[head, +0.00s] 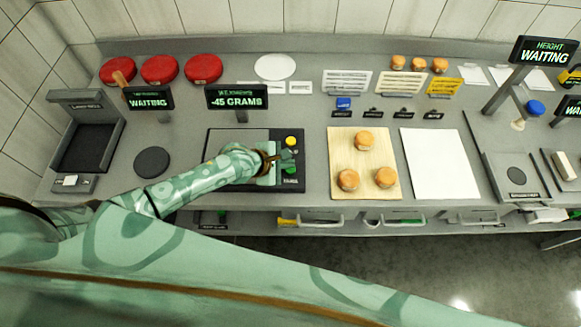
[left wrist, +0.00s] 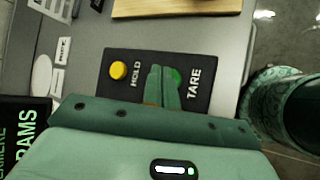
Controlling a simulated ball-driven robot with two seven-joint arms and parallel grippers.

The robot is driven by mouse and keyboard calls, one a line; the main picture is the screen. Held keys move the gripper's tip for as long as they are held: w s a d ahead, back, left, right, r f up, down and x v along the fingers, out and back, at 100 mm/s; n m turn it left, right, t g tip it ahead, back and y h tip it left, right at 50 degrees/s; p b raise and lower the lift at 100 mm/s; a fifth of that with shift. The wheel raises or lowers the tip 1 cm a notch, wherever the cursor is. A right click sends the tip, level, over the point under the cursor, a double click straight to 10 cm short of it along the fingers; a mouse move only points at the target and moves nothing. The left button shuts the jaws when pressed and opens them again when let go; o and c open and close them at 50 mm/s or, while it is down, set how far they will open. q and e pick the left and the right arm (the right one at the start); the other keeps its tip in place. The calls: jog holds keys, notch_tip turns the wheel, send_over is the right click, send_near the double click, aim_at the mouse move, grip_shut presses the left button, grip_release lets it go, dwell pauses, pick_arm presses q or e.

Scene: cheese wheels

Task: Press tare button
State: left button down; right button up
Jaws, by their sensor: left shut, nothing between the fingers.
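The green tare button (head: 291,170) sits on the black button panel of the scale (head: 226,138). In the left wrist view, the green button (left wrist: 175,76) shows beside the word TARE, partly covered by my fingers. The yellow hold button (head: 291,141) is on the same panel, and it also shows in the left wrist view (left wrist: 118,70). My left gripper (head: 287,156) is shut and empty over the panel, its fingertips (left wrist: 162,72) at the green button. I cannot tell whether they touch it. The scale display (head: 236,97) reads -45 GRAMS. My right gripper is out of view.
Right of the scale lies a wooden board (head: 342,150) with three orange-brown cheese wheels, then a white sheet (head: 436,165). Red wheels (head: 160,70) stand at the back left. A dark round disc (head: 152,163) lies left of the scale. A height gauge (head: 516,92) stands at the right.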

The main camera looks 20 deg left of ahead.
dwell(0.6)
pick_arm(q)
jog(key=shift+f, duration=0.1)
jog(key=shift+f, duration=0.3)
jog(key=shift+f, duration=0.4)
dwell(0.6)
jog(key=shift+r, duration=0.1)
jog(key=shift+r+p, duration=0.75)
jog(key=shift+p, duration=0.2)
